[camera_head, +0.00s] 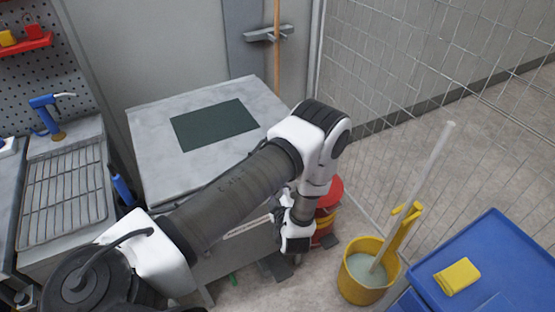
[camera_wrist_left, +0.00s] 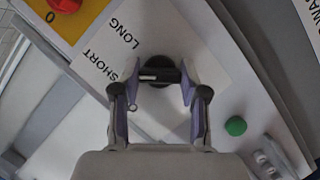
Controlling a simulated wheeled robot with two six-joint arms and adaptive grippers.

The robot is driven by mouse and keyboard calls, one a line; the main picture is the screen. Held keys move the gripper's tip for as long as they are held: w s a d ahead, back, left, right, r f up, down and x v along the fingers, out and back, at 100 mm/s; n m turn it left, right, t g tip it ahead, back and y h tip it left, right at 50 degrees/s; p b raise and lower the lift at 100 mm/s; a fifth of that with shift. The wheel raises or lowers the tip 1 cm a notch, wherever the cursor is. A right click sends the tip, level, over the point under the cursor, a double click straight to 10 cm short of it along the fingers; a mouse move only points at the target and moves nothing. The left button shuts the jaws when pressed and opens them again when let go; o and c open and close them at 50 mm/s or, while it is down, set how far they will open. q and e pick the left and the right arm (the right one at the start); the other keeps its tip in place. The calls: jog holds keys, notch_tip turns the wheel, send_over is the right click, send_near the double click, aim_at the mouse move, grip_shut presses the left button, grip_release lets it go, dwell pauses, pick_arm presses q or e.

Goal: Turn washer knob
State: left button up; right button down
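The washer knob (camera_wrist_left: 160,72) is a dark round knob with a light mark on its grip bar. It shows in the left wrist view on a white panel (camera_wrist_left: 215,62) beside the printed words SHORT and LONG. My left gripper (camera_wrist_left: 160,80) has its two fingers spread, one on each side of the knob. Whether either finger touches it I cannot tell. In the head view my left arm reaches over the grey machine (camera_head: 165,170) and bends down at its front right; the knob is hidden there. My right gripper is not in view.
The wrist view also shows a red knob (camera_wrist_left: 66,4) on a yellow plate and a green button (camera_wrist_left: 235,126). In the head view a yellow mop bucket (camera_head: 352,288) and a blue cart (camera_head: 510,255) stand right of the arm. A wire mesh fence (camera_head: 440,60) stands behind them.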

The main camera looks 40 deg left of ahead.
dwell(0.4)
pick_arm(q)
jog(key=m+g+b, duration=0.1)
jog(key=m+g, duration=0.1)
jog(key=m, duration=0.1)
jog(key=m+g+y+b, duration=0.1)
jog(key=m+g, duration=0.1)
jog(key=m, duration=0.1)
jog(key=shift+w+r, duration=0.1)
jog(key=shift+w, duration=0.1)
dwell(0.3)
dwell(0.4)
jog(key=o, duration=1.1)
jog(key=shift+o, duration=0.2)
jog(key=shift+d, duration=0.1)
